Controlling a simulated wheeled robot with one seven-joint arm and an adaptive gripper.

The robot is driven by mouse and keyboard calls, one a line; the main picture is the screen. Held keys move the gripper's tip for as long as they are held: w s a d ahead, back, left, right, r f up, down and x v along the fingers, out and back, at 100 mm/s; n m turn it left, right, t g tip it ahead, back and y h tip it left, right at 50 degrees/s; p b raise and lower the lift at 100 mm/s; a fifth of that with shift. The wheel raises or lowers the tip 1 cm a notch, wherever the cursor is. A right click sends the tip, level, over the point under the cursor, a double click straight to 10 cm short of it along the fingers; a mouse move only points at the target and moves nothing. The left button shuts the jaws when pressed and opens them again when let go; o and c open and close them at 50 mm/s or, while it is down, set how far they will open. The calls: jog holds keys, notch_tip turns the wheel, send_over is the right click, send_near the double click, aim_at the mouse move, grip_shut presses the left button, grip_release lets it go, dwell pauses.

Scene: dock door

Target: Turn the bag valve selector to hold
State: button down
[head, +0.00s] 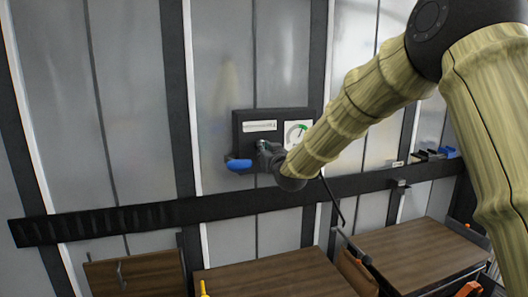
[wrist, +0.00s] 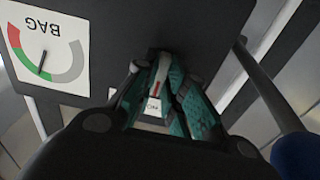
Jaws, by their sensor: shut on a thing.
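A dark valve panel (head: 242,117) is mounted on the wall at the centre of the head view. My gripper (head: 264,150) is at its lower part, with the arm reaching in from the right. In the wrist view my gripper (wrist: 163,72) has its teal fingers shut around a small pale piece with a red line, the bag valve selector (wrist: 160,78). The fingers hide most of it. A small white label (wrist: 153,105) shows between the fingers, partly covered, so the selector's position cannot be read. The BAG gauge (wrist: 48,50) appears upside down, with red, green and grey bands.
A blue-ended lever (head: 239,164) sticks out left of my gripper; its dark rod (wrist: 262,85) passes close on the right in the wrist view. A dark rail (head: 120,217) runs along the wall. Wooden tabletops (head: 275,275) stand below.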

jog(key=c, duration=1.5)
grip_release()
jog(key=shift+s, duration=0.1)
jog(key=v, duration=1.2)
jog(key=shift+d, duration=0.1)
jog(key=shift+f, duration=0.1)
